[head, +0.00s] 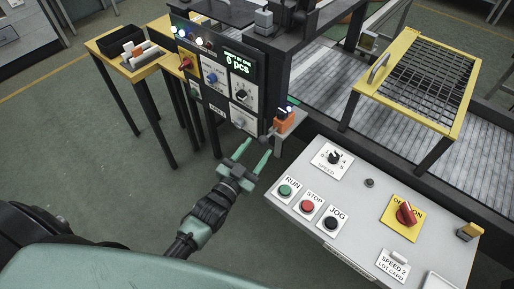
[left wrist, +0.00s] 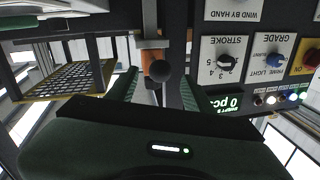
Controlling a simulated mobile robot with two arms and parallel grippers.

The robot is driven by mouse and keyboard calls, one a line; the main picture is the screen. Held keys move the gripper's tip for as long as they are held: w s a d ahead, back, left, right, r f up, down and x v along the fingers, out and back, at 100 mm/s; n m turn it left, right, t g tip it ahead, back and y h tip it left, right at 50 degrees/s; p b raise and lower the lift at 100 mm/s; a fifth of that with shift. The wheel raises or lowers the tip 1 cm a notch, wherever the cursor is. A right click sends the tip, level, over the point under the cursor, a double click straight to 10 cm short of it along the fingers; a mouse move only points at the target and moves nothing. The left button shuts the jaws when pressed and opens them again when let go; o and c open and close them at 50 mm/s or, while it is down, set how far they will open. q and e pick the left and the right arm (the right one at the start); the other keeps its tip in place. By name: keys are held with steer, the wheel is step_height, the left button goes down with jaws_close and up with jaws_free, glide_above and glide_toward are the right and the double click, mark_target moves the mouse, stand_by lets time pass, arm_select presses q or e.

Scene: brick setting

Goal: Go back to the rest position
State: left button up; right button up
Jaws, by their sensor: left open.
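My left gripper (head: 249,157) is open and empty, with its two green fingers apart. It is in front of the dark machine panel (head: 228,72), left of the grey control console (head: 380,215). An orange block with a dark round knob (head: 284,119) sits on the machine's side, just beyond the fingertips. In the left wrist view, which looks upside down, the orange block (left wrist: 158,66) shows between the fingers (left wrist: 157,88); I cannot tell whether they touch it. My right gripper is not in view.
The console holds RUN (head: 285,190), STOP (head: 307,207) and JOG (head: 331,223) buttons and a red switch (head: 405,213). A yellow-framed mesh guard (head: 408,52) stands over the conveyor. A wooden-topped table (head: 108,44) is at upper left. Green floor (head: 90,170) is clear at left.

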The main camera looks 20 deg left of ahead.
arm_select(q)
steer(key=shift+f, duration=0.1)
steer(key=s+a+f+n+g+y, duration=0.1)
steer(key=s+f+g, duration=0.3)
steer(key=s+f, duration=0.75)
steer(key=s+a+f+g+y, duration=0.1)
steer(key=s+f+g, duration=0.35)
steer(key=f, duration=1.45)
steer(key=s+a+f+g, duration=0.1)
steer(key=s+f, duration=0.3)
steer(key=s, duration=0.5)
steer(key=s+a+f+g, duration=0.1)
steer(key=s+f+g, duration=0.3)
steer(key=s, duration=0.6)
steer(key=s+a+f+g+y, duration=0.1)
steer(key=s+f+g, duration=0.2)
steer(key=s+f, duration=0.3)
steer(key=s, duration=0.3)
steer(key=shift+s+a+f+n, duration=0.2)
steer(key=shift+a+n, duration=0.1)
steer(key=shift+n, duration=0.1)
steer(key=shift+w, duration=0.1)
